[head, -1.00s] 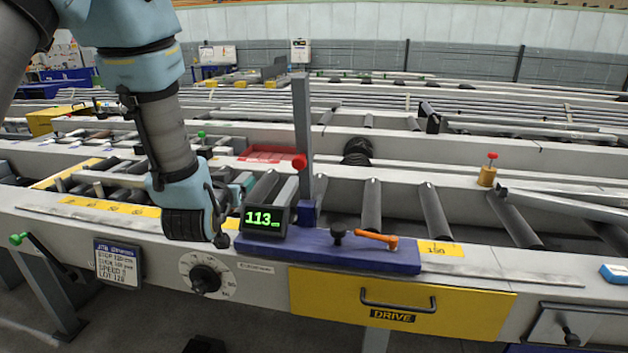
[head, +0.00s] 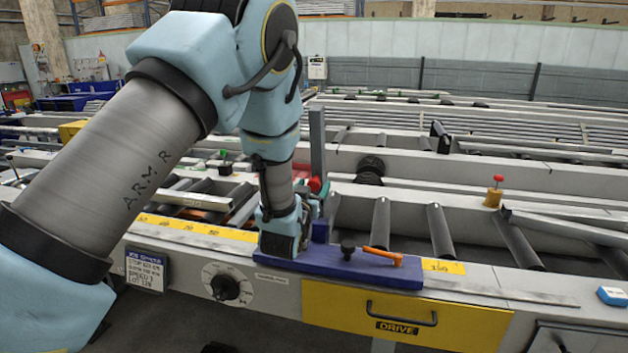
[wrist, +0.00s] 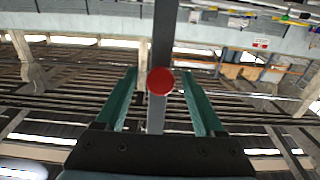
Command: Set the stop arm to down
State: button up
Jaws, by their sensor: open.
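The stop arm (head: 317,140) is a grey bar standing upright on the blue stop carriage (head: 340,268). Its red knob (head: 314,185) shows just beyond my wrist in the head view. In the wrist view the bar (wrist: 164,35) runs up the middle, with the round red knob (wrist: 160,81) in front of it. My gripper (wrist: 158,73) is open, with one green finger on each side of the knob and a visible gap to both.
An orange lever (head: 383,256) and a black knob (head: 347,250) sit on the carriage to the right of my wrist. Below is a yellow DRIVE drawer (head: 410,322) with a handle. A black dial (head: 225,288) is on the front rail. Rollers (head: 440,232) lie behind.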

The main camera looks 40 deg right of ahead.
jog(key=shift+w+d, duration=0.35)
jog(key=shift+d, duration=0.1)
grip_shut()
dwell(0.4)
dwell(0.8)
